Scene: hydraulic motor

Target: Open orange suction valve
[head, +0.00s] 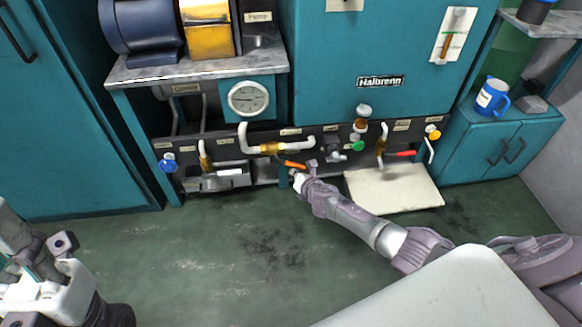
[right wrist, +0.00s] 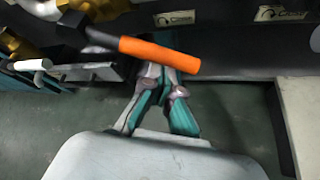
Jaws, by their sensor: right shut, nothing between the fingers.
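The orange suction valve's handle (head: 293,165) is a short orange lever on the dark pipe panel, beside a brass fitting (head: 270,148). In the right wrist view the orange handle (right wrist: 160,54) lies nearly level, tilting down to the right, with a dark stem at its left end. My right gripper (head: 298,178) is at the handle, just below it in the head view. In the right wrist view its fingers (right wrist: 163,76) come together and the handle hides their very tips; contact cannot be told. My left gripper (head: 38,258) is far off at lower left, its opening unclear.
The panel also carries a blue knob (head: 168,162), a green knob (head: 357,146), a red lever (head: 401,154) and a yellow knob (head: 433,133). A pale board (head: 395,192) lies below on the right. The green floor in front is clear.

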